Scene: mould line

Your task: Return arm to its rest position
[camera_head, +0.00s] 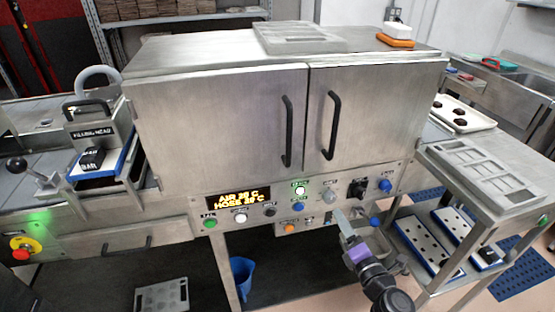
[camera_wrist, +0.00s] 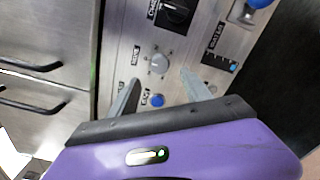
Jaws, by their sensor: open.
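My gripper (camera_head: 345,222) is in front of the machine's control panel, at the right part of the row of knobs and buttons. In the wrist view its two grey fingers (camera_wrist: 163,95) are spread apart with nothing between them. A grey round knob (camera_wrist: 159,63) and a small blue button (camera_wrist: 157,100) show on the panel beyond the fingers. I cannot tell whether a fingertip touches the panel. My purple wrist housing fills the bottom of the wrist view.
The steel cabinet (camera_head: 215,110) with two black door handles stands directly ahead. A cart (camera_head: 460,200) with trays stands on the right. The filling head (camera_head: 95,130) is at the left. A blue jug (camera_head: 242,275) is underneath. Open floor lies at the lower right.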

